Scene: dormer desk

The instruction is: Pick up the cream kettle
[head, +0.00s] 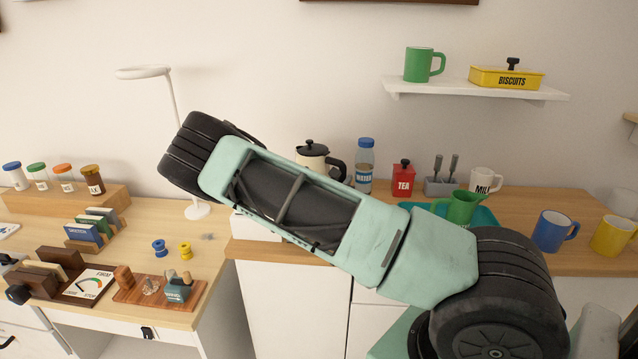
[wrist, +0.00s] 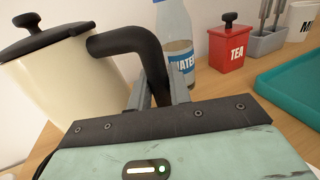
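The cream kettle (wrist: 62,88) has a black lid and a black handle (wrist: 152,62). It fills the left of the wrist view, leaning in the picture. In the head view the kettle (head: 312,163) shows behind my arm, which hides its lower part, so I cannot tell whether it touches the counter. My gripper (wrist: 162,84) is at the handle, with one grey finger on each side of its downward part. The fingers are close together and appear shut on the handle. In the head view my arm hides the gripper.
Right of the kettle stand a water bottle (head: 365,170), a red TEA canister (head: 403,179), a grey utensil holder (head: 438,187) and a MILK mug (head: 484,180). A teal tray (wrist: 295,82) lies nearby. A shelf (head: 470,90) hangs above. A white lamp (head: 174,105) stands left.

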